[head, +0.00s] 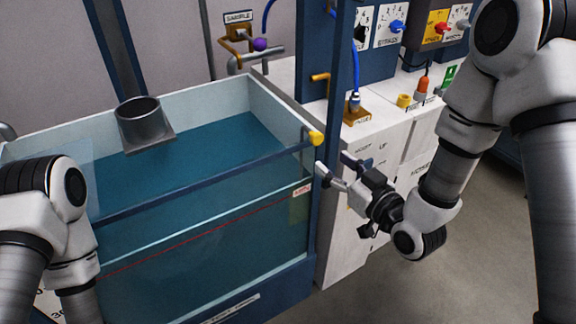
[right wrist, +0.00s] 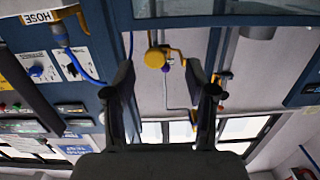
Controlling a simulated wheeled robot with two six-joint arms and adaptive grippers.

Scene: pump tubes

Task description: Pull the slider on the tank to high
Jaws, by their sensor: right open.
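The tank (head: 240,100) is an open glass-walled box of blue water with a blue frame. A yellow knob (head: 315,138), which looks like the slider's handle, is at the right end of the tank's front rail (head: 205,182). My right gripper (head: 334,167) is open and empty, just below and right of the knob, its fingers pointing toward the tank corner. In the right wrist view the yellow knob (right wrist: 155,58) appears between the open fingertips (right wrist: 163,78), beyond them and not held. My left arm is at the left; its gripper is out of view.
A blue post (head: 333,110) rises close to the tank's right corner. White cabinets (head: 345,225) and a blue panel with valves (head: 385,45) stand behind and right of my right gripper. The floor (head: 460,255) at right is clear.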

